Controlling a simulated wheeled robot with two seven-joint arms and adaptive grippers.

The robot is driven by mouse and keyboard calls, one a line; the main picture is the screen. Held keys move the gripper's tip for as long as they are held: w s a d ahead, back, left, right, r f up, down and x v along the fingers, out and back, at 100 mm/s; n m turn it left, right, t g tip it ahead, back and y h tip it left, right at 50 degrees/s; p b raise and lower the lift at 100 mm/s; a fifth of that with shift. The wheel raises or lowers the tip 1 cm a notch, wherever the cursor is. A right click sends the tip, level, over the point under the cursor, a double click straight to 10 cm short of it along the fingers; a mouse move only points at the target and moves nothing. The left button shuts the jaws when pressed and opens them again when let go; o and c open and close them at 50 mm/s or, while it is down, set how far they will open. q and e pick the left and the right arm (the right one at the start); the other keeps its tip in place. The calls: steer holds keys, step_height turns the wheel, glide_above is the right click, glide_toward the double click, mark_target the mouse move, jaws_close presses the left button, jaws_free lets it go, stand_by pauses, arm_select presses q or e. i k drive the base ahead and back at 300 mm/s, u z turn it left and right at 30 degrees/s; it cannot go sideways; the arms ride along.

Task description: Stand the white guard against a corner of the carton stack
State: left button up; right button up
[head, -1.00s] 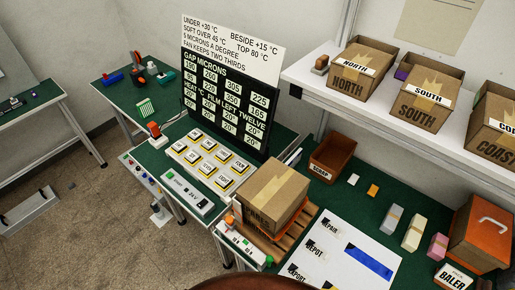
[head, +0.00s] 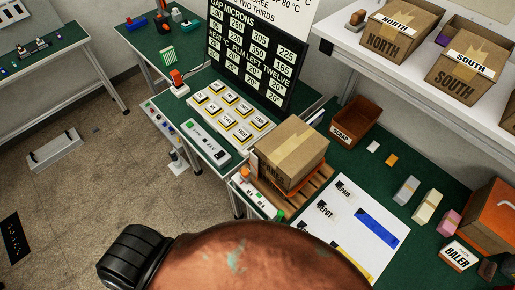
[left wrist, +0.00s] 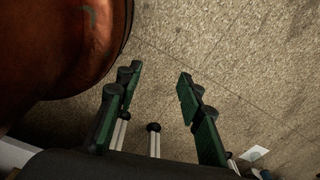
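The carton stack (head: 296,150) is a brown taped carton on a wooden pallet (head: 308,192) on the green table in the head view. A cream-white block (head: 427,207) stands on the green table to the right, apart from the carton, between a grey-blue block and a pink block. It is the likeliest white guard, but its shape is too small to be sure. No guard shows against the carton's visible corners. My left gripper (left wrist: 160,82) is open and empty in the left wrist view, its green-padded fingers apart over bare floor. My right gripper is not in view.
A white sheet (head: 345,240) with a blue strip lies right of the pallet. A brown scrap bin (head: 357,122) stands behind. An orange box (head: 490,215) stands at the right. A button panel (head: 225,112) is left of the carton. Labelled cartons sit on the shelf (head: 345,35).

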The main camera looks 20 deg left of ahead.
mark_target(253, 159)
steer(key=z, duration=1.2)
steer(key=k, duration=0.85)
steer(key=u, duration=1.15)
steer(key=i, duration=0.5)
steer(key=z, duration=0.05)
